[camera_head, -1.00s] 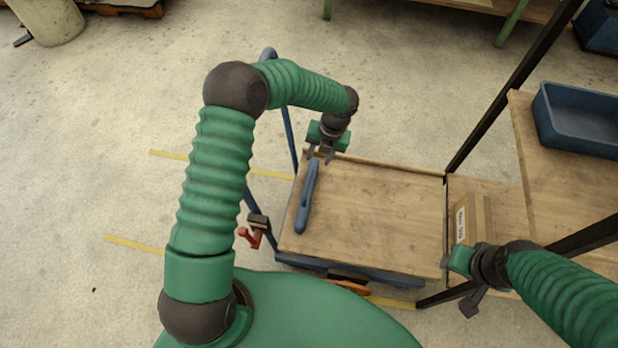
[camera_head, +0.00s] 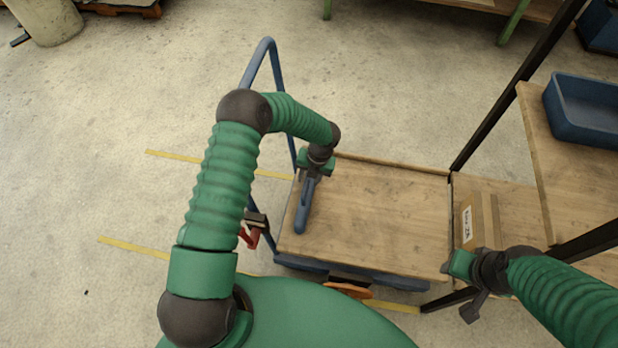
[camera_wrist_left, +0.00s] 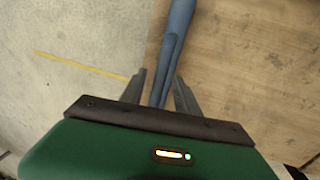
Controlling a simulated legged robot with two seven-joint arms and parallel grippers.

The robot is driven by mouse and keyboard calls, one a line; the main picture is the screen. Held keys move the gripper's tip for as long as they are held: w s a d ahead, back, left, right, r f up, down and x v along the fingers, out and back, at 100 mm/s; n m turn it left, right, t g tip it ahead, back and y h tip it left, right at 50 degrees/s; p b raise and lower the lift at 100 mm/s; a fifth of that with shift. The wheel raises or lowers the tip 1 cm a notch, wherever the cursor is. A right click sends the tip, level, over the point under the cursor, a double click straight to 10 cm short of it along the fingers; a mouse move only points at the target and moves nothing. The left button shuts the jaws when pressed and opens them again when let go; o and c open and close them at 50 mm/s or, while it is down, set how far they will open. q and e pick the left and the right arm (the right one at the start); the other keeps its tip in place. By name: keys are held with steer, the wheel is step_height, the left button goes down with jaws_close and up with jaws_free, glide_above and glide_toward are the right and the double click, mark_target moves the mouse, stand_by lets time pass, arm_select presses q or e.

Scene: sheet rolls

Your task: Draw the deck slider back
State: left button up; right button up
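The deck slider is a long blue bar (camera_head: 302,212) lying along the left side of the wooden cart deck (camera_head: 375,220). My left gripper (camera_head: 310,178) is at the bar's far end, pointing down. In the left wrist view the bar (camera_wrist_left: 172,45) runs between the two grey fingers (camera_wrist_left: 160,90), one on each side. The fingers are apart, and narrow gaps seem to show beside the bar, so I see no firm hold. My right gripper (camera_head: 462,284) is at the lower right, near the deck's right edge, away from the slider; its finger opening is unclear.
A blue push handle (camera_head: 268,48) rises at the cart's left, with a red lever (camera_head: 250,238) beside it. A cardboard box (camera_head: 480,219) and dark rack posts stand right of the deck. A blue bin (camera_head: 583,110) is on the shelf. The deck's middle is clear.

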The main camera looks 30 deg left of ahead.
arm_select(q)
jaws_close()
stand_by(1.3)
